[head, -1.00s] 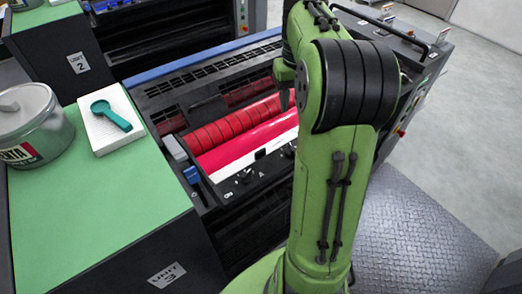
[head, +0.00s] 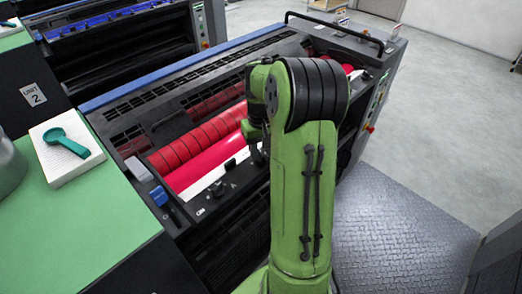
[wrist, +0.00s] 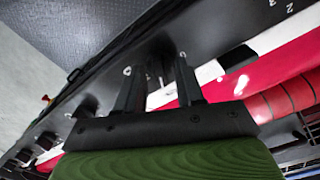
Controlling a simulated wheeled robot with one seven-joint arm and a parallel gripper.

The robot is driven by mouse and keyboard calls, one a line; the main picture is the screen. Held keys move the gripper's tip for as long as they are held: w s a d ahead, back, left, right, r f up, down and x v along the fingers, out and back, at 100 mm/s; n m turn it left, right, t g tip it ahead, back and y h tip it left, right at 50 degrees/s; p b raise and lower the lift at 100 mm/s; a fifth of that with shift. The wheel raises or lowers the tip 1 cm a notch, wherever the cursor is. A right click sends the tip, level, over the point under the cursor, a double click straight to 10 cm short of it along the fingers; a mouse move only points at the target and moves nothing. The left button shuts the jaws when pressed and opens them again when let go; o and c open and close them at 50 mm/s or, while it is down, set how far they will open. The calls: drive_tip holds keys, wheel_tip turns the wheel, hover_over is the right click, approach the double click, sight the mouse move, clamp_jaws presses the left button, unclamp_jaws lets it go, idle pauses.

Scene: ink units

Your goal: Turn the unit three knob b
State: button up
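The unit three press shows black with red rollers (head: 200,140) and a dark front panel (head: 228,194). A small dark knob (head: 218,188) stands beside a letter A on this panel, left of my gripper. My gripper (head: 258,156) is low at the panel, partly covered by my green arm. In the wrist view, the two dark fingers of my gripper (wrist: 158,63) are apart and point at the panel. A dark knob (wrist: 153,52) appears between or just beyond them; contact is unclear. Its letter is not readable.
More dark knobs (wrist: 88,104) line the panel in the wrist view. A blue-capped part (head: 159,196) sits at the panel's left end. A green-topped cabinet (head: 85,225) carries a white block (head: 67,165) with a teal tool (head: 67,142). Metal tread flooring (head: 400,235) lies right.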

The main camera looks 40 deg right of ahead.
clamp_jaws()
drive_tip(key=shift+r+m, duration=0.1)
drive_tip(key=shift+m, duration=0.4)
drive_tip(key=m, duration=0.3)
drive_tip(key=shift+m+p, duration=0.3)
drive_tip(key=shift+m, duration=0.1)
drive_tip(key=m, duration=0.5)
idle(0.3)
unclamp_jaws()
